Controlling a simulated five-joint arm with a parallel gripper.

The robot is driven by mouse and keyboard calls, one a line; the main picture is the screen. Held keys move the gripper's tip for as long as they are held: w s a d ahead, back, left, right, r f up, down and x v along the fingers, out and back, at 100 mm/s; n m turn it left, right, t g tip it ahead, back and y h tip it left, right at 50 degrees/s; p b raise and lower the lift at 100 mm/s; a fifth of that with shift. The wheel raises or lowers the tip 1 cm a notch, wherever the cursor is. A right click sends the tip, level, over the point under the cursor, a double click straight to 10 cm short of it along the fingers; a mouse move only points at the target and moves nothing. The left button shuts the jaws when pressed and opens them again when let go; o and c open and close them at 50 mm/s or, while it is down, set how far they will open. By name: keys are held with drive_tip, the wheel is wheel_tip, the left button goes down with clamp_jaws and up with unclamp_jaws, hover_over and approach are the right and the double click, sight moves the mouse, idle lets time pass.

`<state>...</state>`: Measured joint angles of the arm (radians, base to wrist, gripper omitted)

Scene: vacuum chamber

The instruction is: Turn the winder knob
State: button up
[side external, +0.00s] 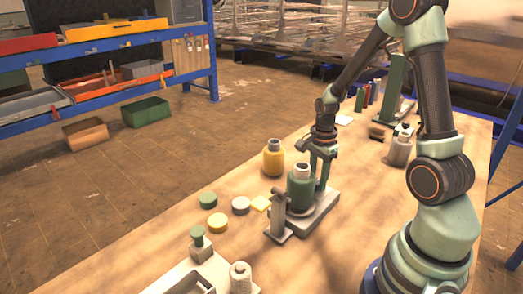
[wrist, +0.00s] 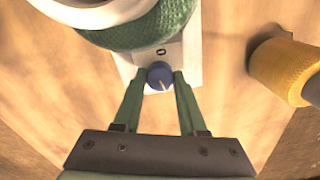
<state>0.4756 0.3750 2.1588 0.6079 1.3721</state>
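The winder knob (wrist: 159,76) is a small blue round knob with a pale pointer line, seen in the wrist view on the end of a white base with a "0" mark beside it. The white base (side external: 322,212) shows in the side view, carrying a green wound spool (side external: 300,192). The spool also shows at the top of the wrist view (wrist: 140,27). My gripper (wrist: 158,78) is open, with one green finger on each side of the knob. Whether the fingers touch it I cannot tell. In the side view the knob is hidden behind my gripper and the spool.
A yellow spool (side external: 273,160) stands left of the base and also shows in the wrist view (wrist: 285,70). A grey post stand (side external: 279,222) is at the front. Several round discs, including a green one (side external: 207,200), lie to the left. Bare wood lies between.

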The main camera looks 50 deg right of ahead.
sight(317, 181)
drive_tip(key=o, duration=0.4)
wheel_tip(317, 181, up, 12)
drive_tip(key=shift+r, duration=0.1)
idle(0.4)
drive_tip(key=a+r+n+t, duration=0.2)
drive_tip(key=a+n, duration=0.3)
drive_tip(key=n, duration=0.2)
drive_tip(key=s+a+r+n+t, duration=0.1)
drive_tip(key=a+r+n, duration=0.2)
drive_tip(key=a+n, duration=0.2)
drive_tip(key=s+a+r+n+t, duration=0.1)
drive_tip(key=a+r+n+t, duration=0.1)
drive_tip(key=a+n, duration=0.4)
drive_tip(key=shift+s+r+n+t, duration=0.15)
drive_tip(key=shift+r+n, duration=0.15)
drive_tip(key=shift+n, duration=0.5)
drive_tip(key=shift+s+r+n+t, duration=0.15)
drive_tip(key=shift+r+n, duration=0.15)
drive_tip(key=shift+n, duration=0.5)
